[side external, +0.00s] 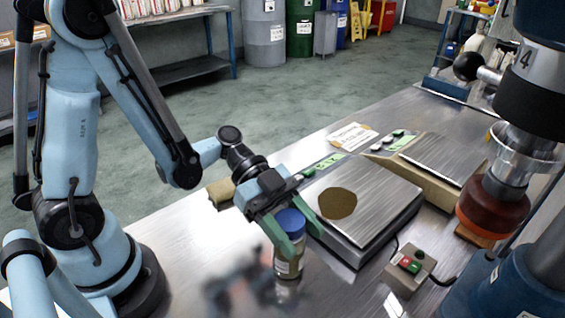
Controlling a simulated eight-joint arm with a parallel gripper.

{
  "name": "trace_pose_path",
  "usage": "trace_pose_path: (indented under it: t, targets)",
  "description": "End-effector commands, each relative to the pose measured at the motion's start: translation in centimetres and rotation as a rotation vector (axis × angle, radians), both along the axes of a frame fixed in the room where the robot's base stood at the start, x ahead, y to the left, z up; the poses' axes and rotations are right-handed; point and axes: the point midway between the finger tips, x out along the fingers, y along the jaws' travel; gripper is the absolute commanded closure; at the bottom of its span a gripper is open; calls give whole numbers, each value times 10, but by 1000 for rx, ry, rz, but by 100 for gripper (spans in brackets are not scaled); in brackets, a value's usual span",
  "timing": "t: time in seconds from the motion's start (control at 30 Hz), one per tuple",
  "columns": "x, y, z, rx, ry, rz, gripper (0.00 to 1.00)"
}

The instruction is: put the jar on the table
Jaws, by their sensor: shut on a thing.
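The jar (289,264) is a clear jar with a blue lid and a pale label. It is upright, just left of the front scale. My gripper (284,238) has green fingers shut on the jar, one on each side near the lid. The metal table (190,262) lies beneath it and shows a blurred reflection. I cannot tell for certain whether the jar's base touches the table.
A scale (385,204) with a brown round patch on its plate stands right of the jar. A second scale (445,155) is behind it. A red-green button box (410,266) and a blue machine (535,100) are at right. The table's front left is clear.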

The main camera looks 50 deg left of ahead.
Motion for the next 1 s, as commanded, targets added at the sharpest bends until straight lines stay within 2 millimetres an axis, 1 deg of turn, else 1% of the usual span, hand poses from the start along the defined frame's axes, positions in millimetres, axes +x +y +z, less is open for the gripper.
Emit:
trace_pose_path:
  t: [0.17, 0.2, 0.33, 0.63, 0.73, 0.87, 1.0]
  targets:
    - [0, 0, 0, -1, 0, 0, 100]
    - [0, 0, 0, 0, 0, 0, 42]
    - [0, 0, 0, 0, 0, 0, 23]
    - [0, 1, 0, 0, 0, 0, 23]
    - [0, 6, 2, 0, 1, 4, 23]
    - [1, 20, 9, 0, 0, 5, 23]
    - [1, 45, 19, 0, 0, 9, 23]
